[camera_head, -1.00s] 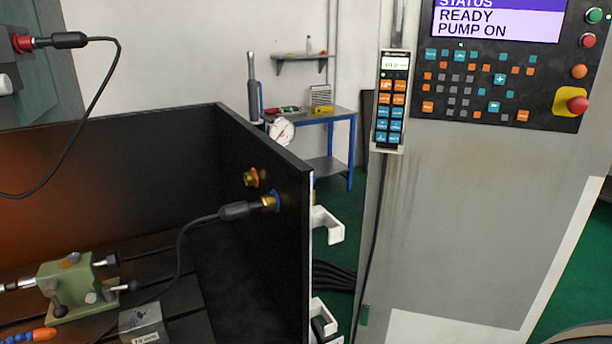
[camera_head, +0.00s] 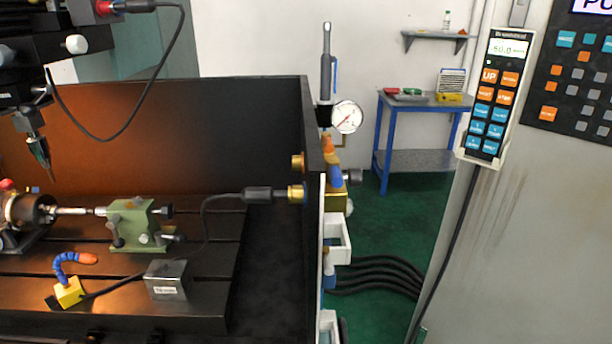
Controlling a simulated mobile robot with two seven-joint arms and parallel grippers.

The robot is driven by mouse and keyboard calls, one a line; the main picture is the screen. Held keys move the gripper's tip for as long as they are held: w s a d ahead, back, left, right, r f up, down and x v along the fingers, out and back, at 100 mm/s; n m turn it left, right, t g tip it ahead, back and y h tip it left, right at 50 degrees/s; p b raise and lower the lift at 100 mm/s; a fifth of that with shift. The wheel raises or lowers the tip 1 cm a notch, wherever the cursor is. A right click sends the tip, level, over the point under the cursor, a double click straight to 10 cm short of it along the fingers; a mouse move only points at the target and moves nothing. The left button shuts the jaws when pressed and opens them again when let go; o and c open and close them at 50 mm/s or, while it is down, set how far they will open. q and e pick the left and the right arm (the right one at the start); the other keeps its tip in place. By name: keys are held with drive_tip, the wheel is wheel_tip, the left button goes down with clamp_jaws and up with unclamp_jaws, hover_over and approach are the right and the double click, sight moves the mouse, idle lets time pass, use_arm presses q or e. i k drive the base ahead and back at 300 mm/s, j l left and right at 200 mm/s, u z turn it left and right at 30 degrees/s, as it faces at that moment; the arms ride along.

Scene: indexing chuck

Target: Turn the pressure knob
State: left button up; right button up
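A round white pressure gauge (camera_head: 347,117) is on the outer side of the dark enclosure wall, near its far right end. Below it are orange and blue fittings and a brass-coloured body (camera_head: 336,201). A small dark knob (camera_head: 353,177) sticks out to the right from these fittings; it looks like the pressure knob, but I cannot be sure. It is partly crowded by the fittings and small in the picture. Neither of my grippers is in view, and nothing touches the knob or gauge.
The enclosure wall (camera_head: 312,130) stands left of the gauge. White brackets (camera_head: 337,240) and black hoses (camera_head: 380,275) are below. A handheld pendant (camera_head: 497,95) hangs on the grey cabinet (camera_head: 510,240) at right. Green floor (camera_head: 410,215) lies open between; a blue workbench (camera_head: 425,110) stands behind.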

sight(353, 177)
drive_tip(key=l+u, duration=0.25)
drive_tip(key=l, duration=0.5)
drive_tip(key=k+l+u, duration=0.1)
drive_tip(key=l+u, duration=0.15)
drive_tip(key=l, duration=0.45)
drive_tip(key=k+l+z, duration=0.15)
drive_tip(key=z, duration=0.25)
